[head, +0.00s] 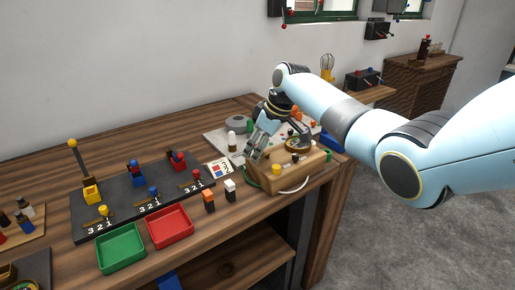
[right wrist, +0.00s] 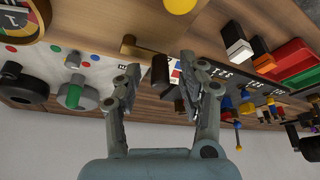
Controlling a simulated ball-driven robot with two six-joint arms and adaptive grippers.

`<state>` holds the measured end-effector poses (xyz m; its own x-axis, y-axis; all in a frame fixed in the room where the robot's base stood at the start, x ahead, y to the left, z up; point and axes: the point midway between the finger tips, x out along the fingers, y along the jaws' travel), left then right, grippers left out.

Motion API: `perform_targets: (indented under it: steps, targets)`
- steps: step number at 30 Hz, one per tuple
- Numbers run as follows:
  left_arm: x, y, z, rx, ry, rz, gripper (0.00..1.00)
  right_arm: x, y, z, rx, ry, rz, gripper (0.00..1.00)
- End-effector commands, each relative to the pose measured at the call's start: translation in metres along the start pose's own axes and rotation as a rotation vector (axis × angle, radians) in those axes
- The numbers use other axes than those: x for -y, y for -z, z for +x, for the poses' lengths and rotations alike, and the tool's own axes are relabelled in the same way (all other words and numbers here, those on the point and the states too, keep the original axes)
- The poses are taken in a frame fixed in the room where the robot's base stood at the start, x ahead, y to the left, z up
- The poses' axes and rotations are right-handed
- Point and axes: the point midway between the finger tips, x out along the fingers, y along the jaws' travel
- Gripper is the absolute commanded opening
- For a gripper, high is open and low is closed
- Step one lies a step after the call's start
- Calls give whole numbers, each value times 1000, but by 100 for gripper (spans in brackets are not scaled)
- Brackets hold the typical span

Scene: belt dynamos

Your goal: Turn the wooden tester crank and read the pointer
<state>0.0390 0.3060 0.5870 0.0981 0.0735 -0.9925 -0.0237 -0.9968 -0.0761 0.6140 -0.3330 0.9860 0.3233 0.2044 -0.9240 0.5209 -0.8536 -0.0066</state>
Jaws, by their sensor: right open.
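The wooden tester (head: 308,167) is a box at the right end of the bench, with a yellow knob (head: 277,169) on its front. Its round dial (head: 298,146) also shows at the top left of the right wrist view (right wrist: 14,28); I cannot read the pointer surely. In that view a brass crank arm (right wrist: 139,50) carries a dark brown handle (right wrist: 160,69). My right gripper (right wrist: 161,78) is open, its fingertips on either side of the handle, with gaps visible. In the head view this gripper (head: 256,150) reaches down at the tester's left side and hides the crank. My left gripper is not in view.
A red tray (head: 169,228) and a green tray (head: 121,249) lie at the bench front. A black board (head: 128,203) with several levers is behind them. Orange (head: 208,197) and white-topped (head: 230,186) blocks stand near the tester. A white cable (head: 294,189) loops in front.

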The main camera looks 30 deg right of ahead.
Motion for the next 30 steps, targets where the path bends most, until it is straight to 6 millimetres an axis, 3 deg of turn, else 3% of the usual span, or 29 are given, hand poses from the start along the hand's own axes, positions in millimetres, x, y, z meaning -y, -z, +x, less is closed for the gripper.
perform_targets:
  steps: [2, 11, 20, 30]
  targets:
    - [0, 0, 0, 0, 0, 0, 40, 0, 0, 0, 0, 0, 0, 40]
    - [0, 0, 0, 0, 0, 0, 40, 0, 0, 0, 0, 0, 0, 0]
    - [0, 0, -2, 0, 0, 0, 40, 0, 0, 0, 0, -4, 11, 0]
    - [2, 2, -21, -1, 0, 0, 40, -2, 6, -1, -1, -64, 160, 0]
